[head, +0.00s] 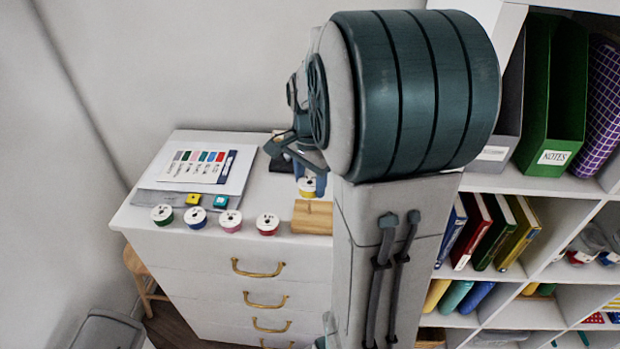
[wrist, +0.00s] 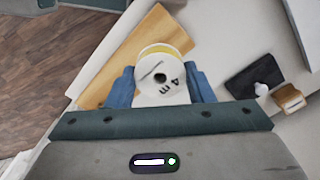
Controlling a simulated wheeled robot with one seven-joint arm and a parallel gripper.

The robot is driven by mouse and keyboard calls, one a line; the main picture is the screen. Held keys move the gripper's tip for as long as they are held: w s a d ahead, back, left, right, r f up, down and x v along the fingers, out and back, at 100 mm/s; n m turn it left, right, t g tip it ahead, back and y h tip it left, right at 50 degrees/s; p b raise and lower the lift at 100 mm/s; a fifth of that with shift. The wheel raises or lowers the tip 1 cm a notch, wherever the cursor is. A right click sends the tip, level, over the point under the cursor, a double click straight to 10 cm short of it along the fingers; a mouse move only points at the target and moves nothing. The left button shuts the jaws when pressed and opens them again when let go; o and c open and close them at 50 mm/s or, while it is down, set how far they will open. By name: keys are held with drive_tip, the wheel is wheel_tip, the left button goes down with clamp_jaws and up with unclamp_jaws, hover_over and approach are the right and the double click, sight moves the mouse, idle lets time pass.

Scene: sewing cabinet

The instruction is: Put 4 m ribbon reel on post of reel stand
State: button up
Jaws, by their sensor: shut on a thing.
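The 4 m ribbon reel (wrist: 160,91), white with yellow ribbon and a centre hole, sits between the blue fingers of my gripper (wrist: 161,84), shut on its sides. Its labelled face is towards the wrist camera. The reel also shows in the head view (head: 307,193), just behind the reel stand and below my wrist. The reel stand (head: 312,222) is a wooden block at the cabinet top's front edge, partly behind my arm. Its wood (wrist: 112,72) lies beyond the reel in the wrist view. I cannot make out the post. I cannot tell the reel's height above the stand.
Green (head: 162,215), blue (head: 196,217), pink (head: 230,221) and red (head: 268,224) reels stand along the cabinet top's front edge. A colour chart (head: 210,167) lies behind them. A black pad (wrist: 257,80) and small wooden piece (wrist: 289,98) lie right. Shelves (head: 520,185) stand right.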

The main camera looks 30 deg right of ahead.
drive_tip(key=shift+f+b, duration=1.05)
drive_tip(key=shift+f, duration=0.45)
idle(0.3)
drive_tip(key=o, duration=1)
drive_tip(key=shift+r, duration=0.1)
wheel_tip(320, 180, up, 14)
drive_tip(key=shift+f, duration=0.2)
drive_tip(key=s+a+f+n+t, duration=0.1)
drive_tip(key=s+a+f+n, duration=0.2)
drive_tip(key=s+a+n, duration=0.1)
drive_tip(key=s+a+f+n+t, duration=0.1)
drive_tip(key=s+a+f+n, duration=0.2)
drive_tip(key=n, duration=0.3)
drive_tip(key=s+a+f+n+t, duration=0.1)
drive_tip(key=s+a+f+n, duration=0.2)
drive_tip(key=s+a+n, duration=0.1)
drive_tip(key=shift+s+a+f+n, duration=0.2)
drive_tip(key=shift+s+a, duration=0.1)
drive_tip(key=shift+s, duration=0.15)
drive_tip(key=shift+s+a+f+n, duration=0.2)
drive_tip(key=shift+s+a, duration=0.1)
drive_tip(key=shift+s, duration=0.1)
